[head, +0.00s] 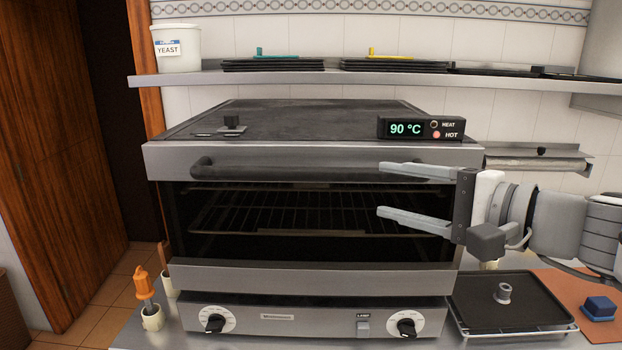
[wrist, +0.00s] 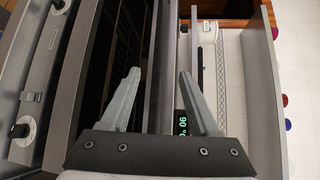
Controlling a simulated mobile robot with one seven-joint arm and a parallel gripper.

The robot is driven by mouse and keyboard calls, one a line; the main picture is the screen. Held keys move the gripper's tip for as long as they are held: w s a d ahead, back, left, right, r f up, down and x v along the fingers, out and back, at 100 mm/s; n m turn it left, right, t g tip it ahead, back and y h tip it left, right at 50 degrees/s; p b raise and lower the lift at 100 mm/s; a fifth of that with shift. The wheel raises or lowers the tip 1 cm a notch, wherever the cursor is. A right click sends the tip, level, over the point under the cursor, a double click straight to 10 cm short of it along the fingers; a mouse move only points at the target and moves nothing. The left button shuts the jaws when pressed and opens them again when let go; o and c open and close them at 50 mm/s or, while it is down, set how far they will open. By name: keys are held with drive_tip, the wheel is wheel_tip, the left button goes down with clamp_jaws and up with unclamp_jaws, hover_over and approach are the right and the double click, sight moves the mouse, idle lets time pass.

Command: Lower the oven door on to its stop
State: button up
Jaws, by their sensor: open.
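The oven door (head: 310,278) is upright and looks closed, with a dark window showing a wire rack (head: 300,215) inside. Its dark bar handle (head: 290,171) runs along the top. My gripper (head: 380,190) is open and empty in front of the door's right half, reaching in from the right. Its upper finger overlaps the handle's right end; its lower finger is in front of the window. In the wrist view my gripper (wrist: 159,72) has its fingers spread on either side of a long bar-like edge by the door. I cannot tell whether either finger touches the handle.
A display box (head: 422,128) reading 90 °C, with a HOT light, sits on the oven top. A control panel (head: 290,318) with two knobs is below the door. A black tray (head: 505,305) lies at right, and an orange-handled brush (head: 143,285) stands at left.

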sight(314, 176)
drive_tip(key=p+x, duration=0.1)
drive_tip(key=x, duration=1.6)
drive_tip(key=shift+w+a+p, duration=0.15)
drive_tip(key=shift+w+p, duration=0.05)
drive_tip(key=shift+p, duration=0.15)
clamp_jaws()
idle(0.5)
